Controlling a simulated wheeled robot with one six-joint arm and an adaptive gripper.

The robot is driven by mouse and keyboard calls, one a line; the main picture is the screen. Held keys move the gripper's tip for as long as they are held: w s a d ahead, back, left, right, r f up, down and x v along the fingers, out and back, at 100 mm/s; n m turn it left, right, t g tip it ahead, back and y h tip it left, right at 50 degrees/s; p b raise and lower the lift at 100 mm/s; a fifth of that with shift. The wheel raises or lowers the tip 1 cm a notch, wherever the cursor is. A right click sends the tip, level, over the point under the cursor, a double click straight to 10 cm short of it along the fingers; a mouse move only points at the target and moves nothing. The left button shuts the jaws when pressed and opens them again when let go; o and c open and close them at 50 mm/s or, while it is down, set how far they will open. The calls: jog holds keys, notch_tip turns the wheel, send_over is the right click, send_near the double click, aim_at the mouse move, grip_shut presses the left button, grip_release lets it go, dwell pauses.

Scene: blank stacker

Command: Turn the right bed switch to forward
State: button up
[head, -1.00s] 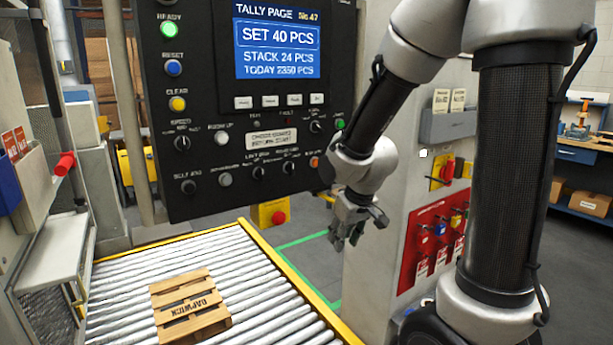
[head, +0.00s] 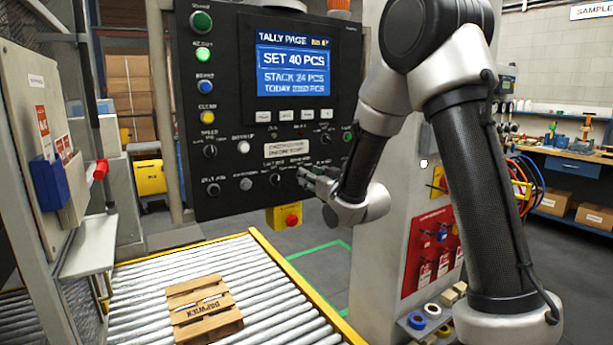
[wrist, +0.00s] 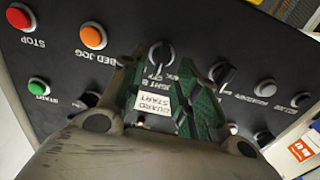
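The right bed switch (wrist: 160,57) is a dark round selector knob on the black control panel (head: 222,125). In the wrist view it sits upside down beside the orange bed jog button, its label partly readable. My gripper (wrist: 167,78) has its two green-padded fingers apart, with the switch at their tips, roughly between them. I cannot tell whether they touch it. The knob's pointer setting is not clear. In the head view my gripper (head: 312,180) is at the panel's lower right and hides this switch.
Another selector, the left bed switch (wrist: 222,72), is close beside one finger. The orange bed jog button (wrist: 93,37), red stop button (wrist: 20,17) and green start button (wrist: 39,87) are nearby. Below the panel are a yellow emergency-stop box (head: 285,216) and a roller conveyor carrying a small pallet (head: 205,312).

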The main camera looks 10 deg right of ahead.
jog(key=shift+x, duration=1.6)
grip_shut()
jog(key=shift+m, duration=0.3)
jog(key=shift+w+d+f+m, duration=0.1)
jog(key=shift+d+m, duration=0.05)
jog(key=shift+m, duration=1.9)
jog(key=shift+w+d+m, duration=0.1)
jog(key=shift+d+m, duration=0.1)
jog(key=shift+m, duration=1.85)
